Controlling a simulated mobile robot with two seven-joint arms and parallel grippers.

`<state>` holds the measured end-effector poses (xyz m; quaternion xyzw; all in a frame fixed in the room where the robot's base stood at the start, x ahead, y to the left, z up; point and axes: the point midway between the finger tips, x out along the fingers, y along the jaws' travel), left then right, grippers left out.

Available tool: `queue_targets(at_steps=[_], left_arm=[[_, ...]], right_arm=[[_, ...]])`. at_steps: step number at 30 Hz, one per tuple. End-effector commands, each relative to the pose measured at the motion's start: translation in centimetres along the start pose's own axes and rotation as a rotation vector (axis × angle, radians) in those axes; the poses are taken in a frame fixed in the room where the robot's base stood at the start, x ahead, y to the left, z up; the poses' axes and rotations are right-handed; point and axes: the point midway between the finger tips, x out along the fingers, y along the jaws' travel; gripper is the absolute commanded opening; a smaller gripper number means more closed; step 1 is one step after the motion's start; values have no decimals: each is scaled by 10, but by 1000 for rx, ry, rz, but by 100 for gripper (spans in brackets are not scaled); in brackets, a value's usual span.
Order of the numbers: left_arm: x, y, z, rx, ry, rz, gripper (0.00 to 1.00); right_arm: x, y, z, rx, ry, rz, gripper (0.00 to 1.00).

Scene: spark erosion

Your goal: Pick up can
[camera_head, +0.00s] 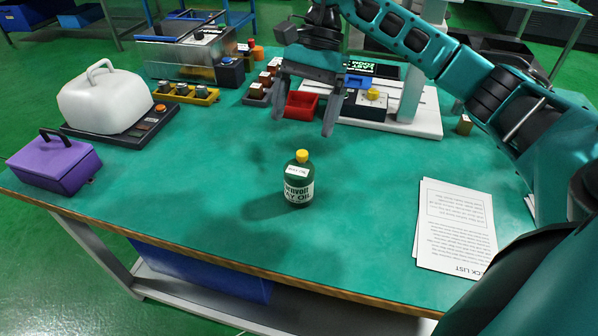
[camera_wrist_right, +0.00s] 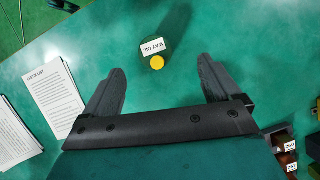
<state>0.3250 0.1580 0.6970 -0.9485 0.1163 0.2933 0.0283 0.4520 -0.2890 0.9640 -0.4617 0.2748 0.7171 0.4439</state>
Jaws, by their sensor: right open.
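A small dark green can (camera_head: 299,185) with a yellow cap and a white label stands upright near the middle of the green table. My right gripper (camera_head: 304,118) is open and empty, above the table and behind the can in the head view. In the right wrist view the can (camera_wrist_right: 155,47) shows from above, beyond the open fingertips and roughly between their lines. The gripper (camera_wrist_right: 161,76) does not touch it. My left gripper is in neither view.
A checklist paper stack (camera_head: 455,225) lies at right. A purple box (camera_head: 55,162) and a white-covered device (camera_head: 105,100) stand at left. Table around the can is clear.

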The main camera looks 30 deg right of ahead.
Motion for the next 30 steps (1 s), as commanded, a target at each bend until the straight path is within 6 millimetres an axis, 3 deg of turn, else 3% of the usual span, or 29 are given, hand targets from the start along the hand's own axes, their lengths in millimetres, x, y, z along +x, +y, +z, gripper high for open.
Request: queue_targets(at_steps=[4,12,20,30], left_arm=[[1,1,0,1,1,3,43],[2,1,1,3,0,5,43],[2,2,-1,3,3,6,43],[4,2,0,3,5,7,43]], right_arm=[[1,8,-10,-10,46,26,91],[51,9,-12,-10,43,27,91],[72,9,-13,-10,42,24,91],[116,12,-19,-10,42,24,91]])
